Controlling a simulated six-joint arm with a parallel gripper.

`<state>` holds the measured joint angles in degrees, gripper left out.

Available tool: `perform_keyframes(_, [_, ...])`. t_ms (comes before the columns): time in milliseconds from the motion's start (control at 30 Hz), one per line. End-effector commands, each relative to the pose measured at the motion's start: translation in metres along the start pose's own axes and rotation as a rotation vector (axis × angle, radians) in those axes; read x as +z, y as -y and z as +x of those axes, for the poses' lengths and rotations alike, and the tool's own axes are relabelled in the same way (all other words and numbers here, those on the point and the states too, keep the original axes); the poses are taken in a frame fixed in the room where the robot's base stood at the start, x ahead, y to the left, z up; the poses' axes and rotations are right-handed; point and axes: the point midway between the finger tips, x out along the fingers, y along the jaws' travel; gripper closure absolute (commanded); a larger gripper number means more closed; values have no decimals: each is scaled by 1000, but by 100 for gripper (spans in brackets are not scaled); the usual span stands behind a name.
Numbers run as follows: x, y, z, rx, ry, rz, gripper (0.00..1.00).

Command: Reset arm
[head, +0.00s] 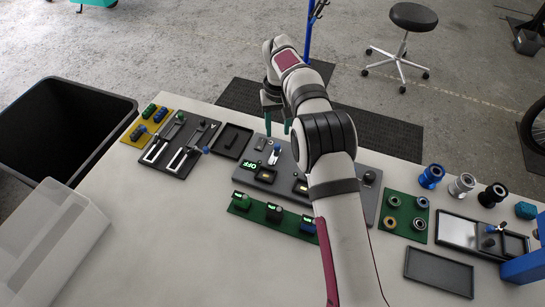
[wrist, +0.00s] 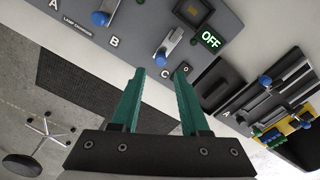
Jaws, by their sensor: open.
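My gripper (head: 272,113) hangs above the far part of the grey control panel (head: 257,147) in the head view. In the wrist view its two teal fingers (wrist: 152,88) stand apart with nothing between them. The panel (wrist: 225,20) also fills the top of the wrist view, with letters A, B and C, blue-knobbed levers (wrist: 102,18) and a lit OFF display (wrist: 211,40). My arm covers the middle of the panel in the head view.
A slider board (head: 178,148) and a yellow block board (head: 145,128) lie left of the panel. A green board (head: 405,217) with rings, coloured spools (head: 462,186) and an empty dark tray (head: 438,272) are at right. A black bin (head: 70,130) and a pale bin (head: 45,245) stand left.

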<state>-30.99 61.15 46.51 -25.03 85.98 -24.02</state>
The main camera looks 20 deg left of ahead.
Motion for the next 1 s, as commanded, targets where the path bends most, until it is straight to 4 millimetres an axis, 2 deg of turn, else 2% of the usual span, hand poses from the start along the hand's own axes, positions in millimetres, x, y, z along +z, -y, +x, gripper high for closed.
perform_keyframes(267, [0, 0, -1, -1, 0, 2, 55])
perform_keyframes(333, [5, -8, -13, -5, -2, 29, 55])
perform_keyframes(367, [11, -15, -24, -9, -3, 54, 55])
perform_keyframes(400, [24, -28, -44, -17, -3, 101, 55])
perform_keyframes(467, [56, -51, -81, -32, -3, 199, 55])
perform_keyframes(500, [86, -66, -105, -44, -3, 277, 55])
perform_keyframes(567, [138, -82, -134, -65, 1, 396, 55])
perform_keyframes(600, [175, -88, -148, -77, 2, 473, 55])
perform_keyframes(667, [233, -91, -161, -96, 4, 591, 55])
perform_keyframes(700, [270, -88, -163, -109, 6, 666, 55])
perform_keyframes(800, [347, -74, -155, -136, 9, 827, 55])
perform_keyframes(900, [396, -57, -137, -156, 13, 940, 55])
perform_keyframes(1000, [419, -47, -124, -165, 15, 996, 55])
